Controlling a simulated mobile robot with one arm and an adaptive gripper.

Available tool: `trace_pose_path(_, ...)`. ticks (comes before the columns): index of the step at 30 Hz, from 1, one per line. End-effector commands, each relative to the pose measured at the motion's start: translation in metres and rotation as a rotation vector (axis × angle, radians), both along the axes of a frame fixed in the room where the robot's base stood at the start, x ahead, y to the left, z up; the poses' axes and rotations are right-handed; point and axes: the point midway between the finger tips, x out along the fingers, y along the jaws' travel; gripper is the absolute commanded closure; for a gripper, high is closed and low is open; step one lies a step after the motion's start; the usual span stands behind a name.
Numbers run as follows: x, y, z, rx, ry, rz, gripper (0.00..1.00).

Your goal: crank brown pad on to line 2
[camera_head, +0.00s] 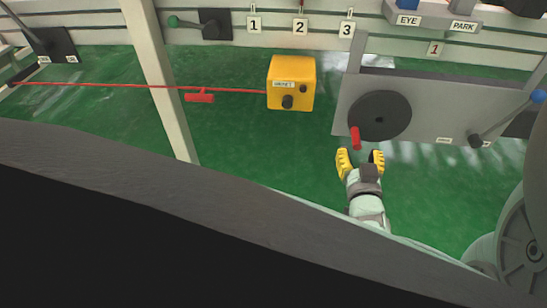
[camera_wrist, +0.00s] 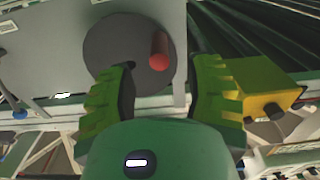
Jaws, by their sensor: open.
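A dark round crank wheel (camera_head: 380,116) is mounted on a grey panel (camera_head: 430,108) at the right of the head view. Its red handle (camera_head: 355,138) sticks out at the wheel's lower left. My gripper (camera_head: 360,158) is open just in front of the handle, with yellow fingers apart. In the wrist view the red handle (camera_wrist: 159,50) lies ahead, between the lines of the two fingers (camera_wrist: 158,85) and nearer the right one. I cannot tell whether a finger touches it. Number plates 1 (camera_head: 254,25), 2 (camera_head: 300,26) and 3 (camera_head: 346,30) are on the back wall. No brown pad is recognisable.
A blue-knobbed lever (camera_head: 505,118) is at the panel's right. A pale post (camera_head: 160,80) stands left. Green floor (camera_head: 240,145) is open between.

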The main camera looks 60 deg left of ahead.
Motion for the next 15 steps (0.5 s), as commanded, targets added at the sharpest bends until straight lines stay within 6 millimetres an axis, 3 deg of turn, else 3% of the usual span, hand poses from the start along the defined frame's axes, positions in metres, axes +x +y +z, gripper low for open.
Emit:
trace_pose_path(6, 0.021, 0.028, -0.003, 0.001, 0.001, 0.005, 0.48)
trace_pose_path(15, 0.033, 0.041, -0.001, -0.002, 0.002, 0.003, 0.48)
